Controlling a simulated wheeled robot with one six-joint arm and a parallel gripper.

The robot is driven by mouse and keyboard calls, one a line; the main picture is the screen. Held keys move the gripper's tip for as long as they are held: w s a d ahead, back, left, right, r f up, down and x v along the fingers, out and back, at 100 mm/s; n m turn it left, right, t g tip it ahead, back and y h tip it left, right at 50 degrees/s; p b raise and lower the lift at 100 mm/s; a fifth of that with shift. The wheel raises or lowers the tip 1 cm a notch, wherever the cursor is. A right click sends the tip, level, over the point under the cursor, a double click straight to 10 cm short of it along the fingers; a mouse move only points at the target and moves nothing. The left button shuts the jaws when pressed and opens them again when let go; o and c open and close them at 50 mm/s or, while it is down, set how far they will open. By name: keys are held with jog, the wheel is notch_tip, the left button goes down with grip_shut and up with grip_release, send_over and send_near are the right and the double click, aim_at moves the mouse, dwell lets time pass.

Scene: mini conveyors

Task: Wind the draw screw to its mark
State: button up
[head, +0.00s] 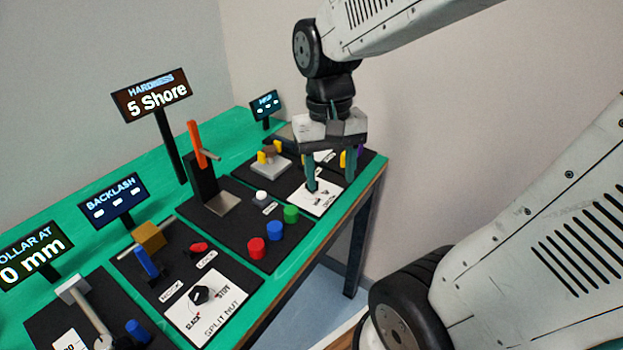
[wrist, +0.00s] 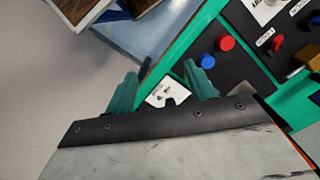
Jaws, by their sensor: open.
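No part is readably labelled as the draw screw, so I cannot tell for certain which it is. At the lower left, a display reading "...OLLAR AT 0 mm" (head: 35,255) stands by a black plate with a grey bar (head: 88,312) and a blue knob (head: 138,330). Beside it, a brass block (head: 149,236) sits on a rod with a blue lever (head: 146,262).
An upright orange lever (head: 196,140) stands mid-bench by a "HARDNESS 5 Shore" display (head: 152,95). Red (head: 256,248), blue (head: 275,230) and green (head: 291,213) buttons line the front edge. A "BACKLASH" display (head: 113,200) stands behind the brass block. Green bench top shows between plates.

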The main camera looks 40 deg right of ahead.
jog(key=w+d+f+m, duration=0.2)
jog(key=w+f+m, duration=0.1)
jog(key=w+m, duration=0.2)
jog(key=w+d+f+m, duration=0.3)
jog(key=w+m, duration=0.2)
jog(key=w, duration=0.1)
jog(key=w+d+f+m+t, duration=0.1)
jog(key=w+d+f+m, duration=0.1)
jog(key=w+m, duration=0.3)
jog(key=shift+w+d+f+m, duration=0.15)
jog(key=shift+d+f+m, duration=0.25)
jog(key=shift+f+m, duration=0.2)
jog(key=shift+w+m, duration=0.2)
jog(key=shift+m, duration=0.6)
notch_tip(320, 180, down, 8)
jog(key=shift+r, duration=0.2)
jog(key=c, duration=1)
